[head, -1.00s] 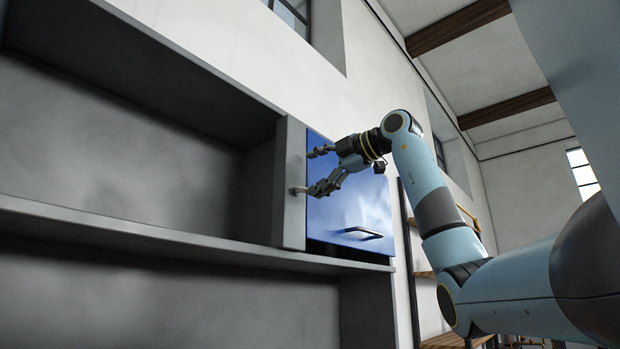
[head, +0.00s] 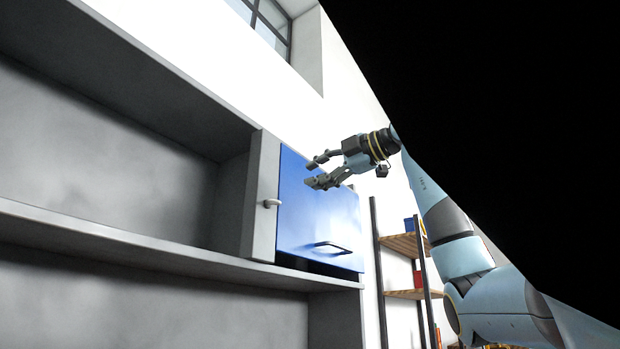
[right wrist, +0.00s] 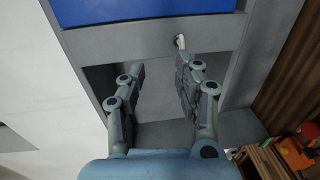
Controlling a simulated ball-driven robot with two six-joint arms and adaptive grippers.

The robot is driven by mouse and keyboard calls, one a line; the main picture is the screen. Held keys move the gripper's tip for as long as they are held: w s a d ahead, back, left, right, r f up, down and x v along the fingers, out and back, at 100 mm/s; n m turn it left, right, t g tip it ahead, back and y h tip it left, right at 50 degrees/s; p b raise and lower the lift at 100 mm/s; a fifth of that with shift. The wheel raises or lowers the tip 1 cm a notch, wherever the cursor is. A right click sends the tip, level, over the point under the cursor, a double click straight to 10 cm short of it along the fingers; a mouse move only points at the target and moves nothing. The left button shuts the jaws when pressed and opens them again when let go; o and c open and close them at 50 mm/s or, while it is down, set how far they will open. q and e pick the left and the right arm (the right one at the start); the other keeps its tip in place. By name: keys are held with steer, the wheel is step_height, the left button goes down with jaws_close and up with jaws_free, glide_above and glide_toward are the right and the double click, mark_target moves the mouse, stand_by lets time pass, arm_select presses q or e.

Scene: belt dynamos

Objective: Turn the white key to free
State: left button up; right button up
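The small white key (head: 272,203) sits on the grey side panel left of the blue door, its handle lying roughly sideways. It also shows in the right wrist view (right wrist: 180,42), just beyond the tip of the right-hand finger. My right gripper (head: 311,174) is open and empty, in front of the blue door, up and to the right of the key. Its spread fingers also show in the right wrist view (right wrist: 160,66). I see no contact between the fingers and the key. My left gripper is not in view.
The blue door (head: 318,215) with a dark bar handle (head: 332,248) is shut beside the panel (head: 260,190). Open grey shelves (head: 150,240) extend left. A rack (head: 405,245) with boards and coloured items stands to the right. A black area fills the upper right.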

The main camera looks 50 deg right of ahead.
steer(key=shift+s, duration=0.3)
